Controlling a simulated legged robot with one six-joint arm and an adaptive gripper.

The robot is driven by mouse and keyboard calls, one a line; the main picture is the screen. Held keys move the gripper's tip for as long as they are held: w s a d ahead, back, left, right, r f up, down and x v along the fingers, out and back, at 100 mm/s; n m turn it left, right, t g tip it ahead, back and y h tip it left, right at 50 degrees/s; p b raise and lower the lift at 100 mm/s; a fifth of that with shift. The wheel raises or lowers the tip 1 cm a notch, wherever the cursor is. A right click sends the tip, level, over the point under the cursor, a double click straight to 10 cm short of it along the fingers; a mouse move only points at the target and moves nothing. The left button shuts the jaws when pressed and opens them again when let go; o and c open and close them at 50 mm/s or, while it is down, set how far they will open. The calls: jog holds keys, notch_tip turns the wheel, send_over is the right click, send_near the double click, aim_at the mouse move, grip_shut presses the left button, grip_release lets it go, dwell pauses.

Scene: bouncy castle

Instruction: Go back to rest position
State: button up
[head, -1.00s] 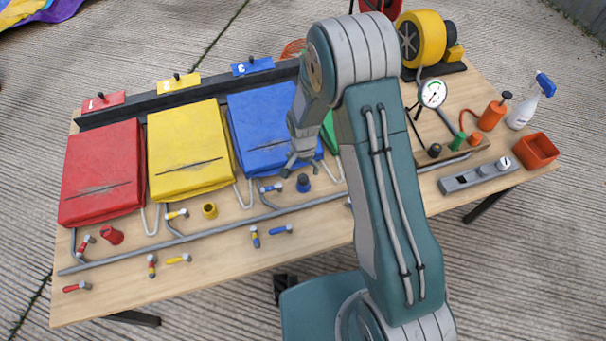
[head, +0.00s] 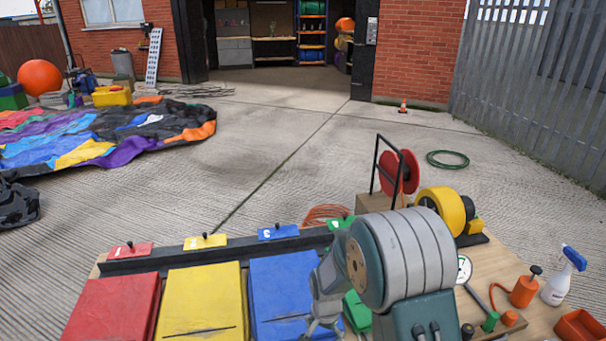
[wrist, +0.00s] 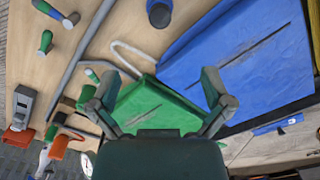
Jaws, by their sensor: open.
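My gripper (wrist: 160,76) is open and empty in the wrist view, its two fingers spread apart over the green panel (wrist: 155,108). The blue panel (wrist: 240,65), with a dark slit, lies to the right of the fingers there. In the head view my arm is folded, with its large grey elbow at the lower right. My gripper (head: 322,328) hangs in front of the blue panel (head: 283,292), and its tips are close to the bottom edge of the picture. The green panel (head: 356,312) is mostly hidden behind my arm. No object is held.
The wooden table (head: 532,325) carries red (head: 112,308) and yellow panels (head: 203,302), a yellow blower (head: 442,208), a spray bottle (head: 563,277) and an orange bin (head: 580,328). A hose reel (head: 398,172) stands behind. A deflated castle (head: 95,137) lies left; concrete beyond is open.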

jog(key=s+d+r+n+t, duration=0.1)
jog(key=s+d+r, duration=0.2)
jog(key=r, duration=0.7)
jog(key=s+d+r+n+t, duration=0.2)
jog(key=s+r, duration=0.2)
jog(key=r, duration=0.6)
jog(key=s+d+r+n+t, duration=0.1)
jog(key=s+d+r, duration=0.1)
jog(key=s+r, duration=0.3)
jog(key=s+d+r+n+t, duration=0.1)
jog(key=s+r, duration=0.4)
jog(key=s, duration=0.5)
jog(key=shift+s+d+r+n, duration=0.15)
jog(key=shift+d+n, duration=0.45)
jog(key=shift+n, duration=0.1)
